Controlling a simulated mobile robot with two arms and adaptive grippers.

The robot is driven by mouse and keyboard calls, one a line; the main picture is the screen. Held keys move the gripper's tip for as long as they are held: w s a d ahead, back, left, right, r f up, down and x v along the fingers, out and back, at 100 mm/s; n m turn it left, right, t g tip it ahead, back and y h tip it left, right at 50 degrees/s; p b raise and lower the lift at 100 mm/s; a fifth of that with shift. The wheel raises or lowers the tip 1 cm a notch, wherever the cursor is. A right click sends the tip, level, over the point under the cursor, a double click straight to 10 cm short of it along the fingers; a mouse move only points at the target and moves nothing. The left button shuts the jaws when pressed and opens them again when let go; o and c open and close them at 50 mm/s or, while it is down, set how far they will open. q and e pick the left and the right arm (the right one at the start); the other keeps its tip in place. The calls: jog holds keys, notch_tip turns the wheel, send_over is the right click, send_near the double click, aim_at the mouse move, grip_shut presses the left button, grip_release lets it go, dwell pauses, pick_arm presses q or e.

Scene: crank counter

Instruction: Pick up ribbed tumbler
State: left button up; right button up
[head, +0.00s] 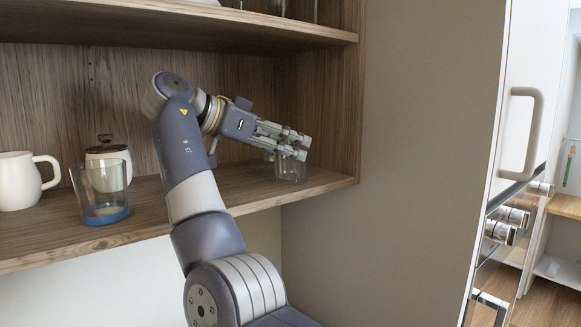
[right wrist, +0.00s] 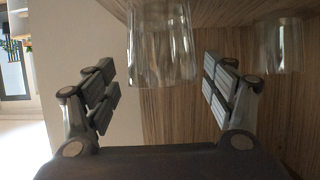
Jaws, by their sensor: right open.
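A clear glass tumbler (head: 291,170), which I take as the ribbed tumbler, stands on the shelf near its right end; ribs are hard to make out in the head view. My right gripper (head: 288,142) is just above and beside it, hiding part of its top. In the right wrist view, my right gripper (right wrist: 160,92) is open, with its fingers apart on the left and right. The clear tumbler (right wrist: 162,45) shows between and beyond them, with visible gaps to both sides. My left gripper is not in view.
The wooden shelf (head: 245,190) also holds a glass with a blue base (head: 102,209), a white mug (head: 17,182) and a lidded pot (head: 108,152). Another glass (right wrist: 278,45) shows in the right wrist view. An upper shelf (head: 200,22) and right side wall (head: 330,90) bound the space.

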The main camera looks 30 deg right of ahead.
aim_at(306, 149)
jog(key=shift+w+d+f, duration=0.1)
jog(key=shift+d+f, duration=0.05)
jog(key=shift+d, duration=0.3)
jog(key=shift+w+d+f+p, duration=0.1)
jog(key=shift+d+f+p, duration=0.05)
jog(key=shift+d+p, duration=0.7)
jog(key=p+x, duration=0.1)
jog(key=x, duration=0.2)
jog(key=shift+d, duration=0.15)
jog(key=shift+d+f, duration=0.1)
jog(key=shift+d, duration=0.15)
jog(key=shift+a, duration=0.25)
jog(key=c, duration=1.1)
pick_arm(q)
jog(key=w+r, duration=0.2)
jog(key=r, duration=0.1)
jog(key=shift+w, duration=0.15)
pick_arm(e)
jog(key=shift+d, duration=0.1)
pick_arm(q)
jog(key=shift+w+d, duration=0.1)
pick_arm(e)
jog(key=shift+c, duration=0.2)
